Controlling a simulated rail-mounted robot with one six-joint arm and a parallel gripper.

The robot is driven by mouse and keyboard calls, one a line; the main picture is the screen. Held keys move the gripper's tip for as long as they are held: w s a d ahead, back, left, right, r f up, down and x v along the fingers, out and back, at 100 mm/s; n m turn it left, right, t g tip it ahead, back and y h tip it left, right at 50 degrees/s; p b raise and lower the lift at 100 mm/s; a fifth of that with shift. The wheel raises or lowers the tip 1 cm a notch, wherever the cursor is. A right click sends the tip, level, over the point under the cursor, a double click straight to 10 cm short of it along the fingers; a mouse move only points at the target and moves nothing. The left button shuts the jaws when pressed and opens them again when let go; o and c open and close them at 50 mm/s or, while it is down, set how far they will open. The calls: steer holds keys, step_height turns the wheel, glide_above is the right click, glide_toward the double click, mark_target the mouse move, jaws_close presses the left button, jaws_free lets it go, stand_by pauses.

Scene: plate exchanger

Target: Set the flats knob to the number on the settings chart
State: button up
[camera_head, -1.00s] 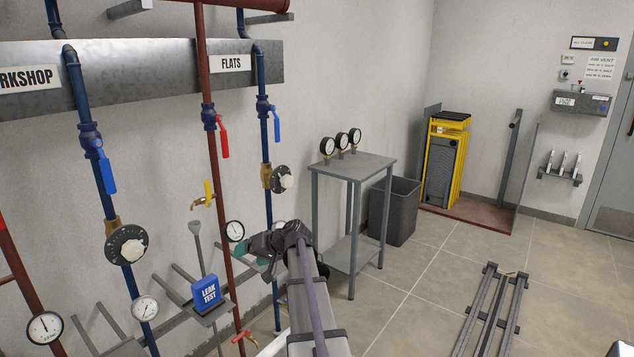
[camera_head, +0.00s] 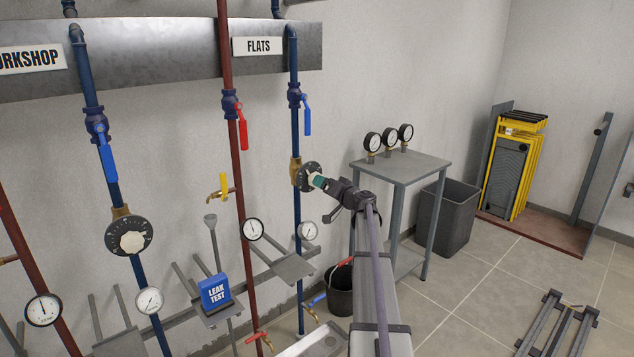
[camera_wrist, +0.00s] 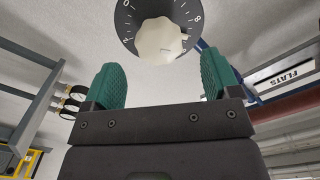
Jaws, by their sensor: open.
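The flats knob (camera_head: 308,178) is a black numbered dial with a pale centre grip, on a brass valve on the blue pipe under the FLATS sign (camera_head: 258,46). In the wrist view the pale knob grip (camera_wrist: 159,41) shows ahead of and between my green fingertips. The black dial (camera_wrist: 184,14) around it shows 0 and 8; its upper part is cut off. My gripper (camera_head: 320,182) is at the knob in the head view; its fingers (camera_wrist: 162,85) are spread apart, with no clear contact on the grip. I cannot make out the settings chart.
A second dial (camera_head: 128,236) is on the workshop pipe at left. A blue lever (camera_head: 307,114) is above the flats knob. A grey table (camera_head: 402,166) with several gauges stands to the right, beside a bin (camera_head: 447,218). A black bucket (camera_head: 341,292) is below.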

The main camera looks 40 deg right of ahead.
steer(key=w, duration=0.5)
steer(key=shift+w, duration=0.3)
steer(key=shift+c, duration=0.3)
steer(key=c, duration=0.9)
steer(key=shift+m, duration=0.3)
steer(key=m, duration=1.1)
steer(key=shift+m, duration=0.3)
